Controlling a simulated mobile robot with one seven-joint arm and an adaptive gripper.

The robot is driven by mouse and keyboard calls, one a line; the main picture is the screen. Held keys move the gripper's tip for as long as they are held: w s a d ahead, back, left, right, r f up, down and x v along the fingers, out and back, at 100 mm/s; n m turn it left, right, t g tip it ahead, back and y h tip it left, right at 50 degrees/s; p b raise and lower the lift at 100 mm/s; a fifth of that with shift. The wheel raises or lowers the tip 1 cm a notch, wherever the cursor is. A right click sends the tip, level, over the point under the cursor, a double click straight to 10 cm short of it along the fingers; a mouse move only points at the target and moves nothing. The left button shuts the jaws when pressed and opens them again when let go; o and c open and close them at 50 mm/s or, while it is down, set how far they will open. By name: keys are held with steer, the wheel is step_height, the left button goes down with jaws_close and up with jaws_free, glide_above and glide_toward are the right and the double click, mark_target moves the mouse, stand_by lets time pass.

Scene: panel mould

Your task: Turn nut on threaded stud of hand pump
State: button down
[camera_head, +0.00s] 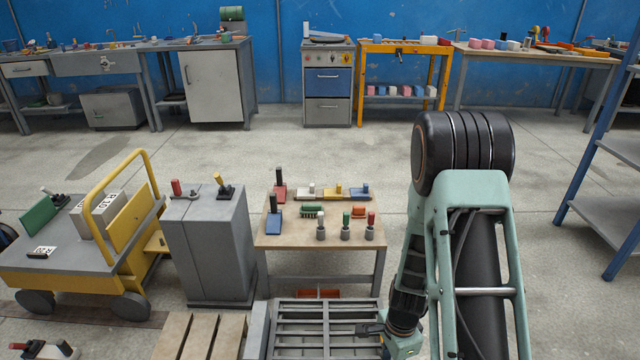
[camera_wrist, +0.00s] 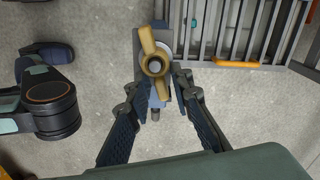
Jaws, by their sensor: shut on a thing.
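The nut (camera_wrist: 155,64) is a tan-gold wing nut with a round hub and two wings, one pointing up and one down in the wrist view. In the head view my gripper (camera_head: 372,330) is low, by the grey grating, and the nut cannot be made out.
A grey slatted grating (camera_head: 325,312) lies close to my gripper; it also shows in the wrist view (camera_wrist: 235,38). A small wooden table (camera_head: 318,245) with tools stands behind. A grey cabinet (camera_head: 208,245) and a yellow cart (camera_head: 75,262) are at left. Open floor lies beyond.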

steer(key=n, duration=0.3)
steer(key=shift+w+a+n, duration=0.15)
steer(key=shift+w+n, duration=0.15)
steer(key=shift+a+n+b, duration=0.1)
steer(key=shift+n+b, duration=0.2)
steer(key=shift+n, duration=0.1)
steer(key=n, duration=0.2)
steer(key=shift+w+a+n, duration=0.1)
steer(key=shift+w+n, duration=0.05)
steer(key=shift+n, duration=0.15)
steer(key=shift+w+a+n, duration=0.15)
steer(key=shift+a+n, duration=0.05)
steer(key=shift+n, duration=0.9)
steer(key=shift+a+n, duration=0.1)
steer(key=shift+n, duration=0.5)
